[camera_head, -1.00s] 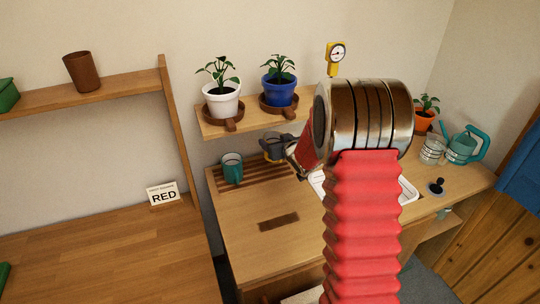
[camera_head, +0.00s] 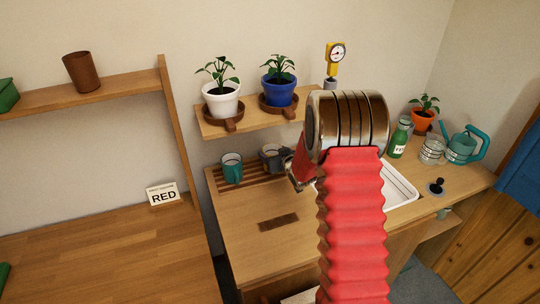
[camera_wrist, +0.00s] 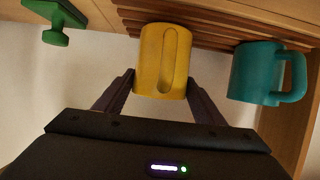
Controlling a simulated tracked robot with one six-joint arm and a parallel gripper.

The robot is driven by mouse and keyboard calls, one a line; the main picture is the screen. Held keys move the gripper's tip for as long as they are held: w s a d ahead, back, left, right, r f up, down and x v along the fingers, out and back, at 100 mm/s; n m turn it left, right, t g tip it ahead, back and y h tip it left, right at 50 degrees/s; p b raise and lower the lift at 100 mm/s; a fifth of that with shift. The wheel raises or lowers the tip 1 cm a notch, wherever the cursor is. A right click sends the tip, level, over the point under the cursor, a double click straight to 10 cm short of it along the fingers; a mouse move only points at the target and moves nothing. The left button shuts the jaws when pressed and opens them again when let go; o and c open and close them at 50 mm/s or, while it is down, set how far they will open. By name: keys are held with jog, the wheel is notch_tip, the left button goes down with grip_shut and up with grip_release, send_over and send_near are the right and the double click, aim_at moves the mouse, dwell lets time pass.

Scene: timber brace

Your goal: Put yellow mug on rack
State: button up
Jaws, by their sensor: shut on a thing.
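In the wrist view, the yellow mug (camera_wrist: 163,60) sits between the two fingers of my gripper (camera_wrist: 163,85), which is shut on it. In the head view my gripper (camera_head: 282,160) is at the rack's back right part, and the mug is largely hidden by it. The slatted wooden rack (camera_head: 238,186) lies on the counter; its slats (camera_wrist: 220,35) also show close behind the mug in the wrist view. I cannot tell whether the mug touches the slats.
A teal mug (camera_head: 232,168) stands on the rack left of my gripper; it also shows in the wrist view (camera_wrist: 262,74). Above is a shelf (camera_head: 250,121) with a white pot (camera_head: 222,103) and a blue pot (camera_head: 279,93). A white dish tray (camera_head: 398,186) lies at right.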

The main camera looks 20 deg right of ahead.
jog(key=shift+w+f, duration=0.25)
jog(key=shift+f, duration=0.05)
jog(key=o, duration=1.2)
jog(key=shift+f, duration=0.1)
jog(key=v, duration=1.2)
jog(key=shift+s, duration=0.1)
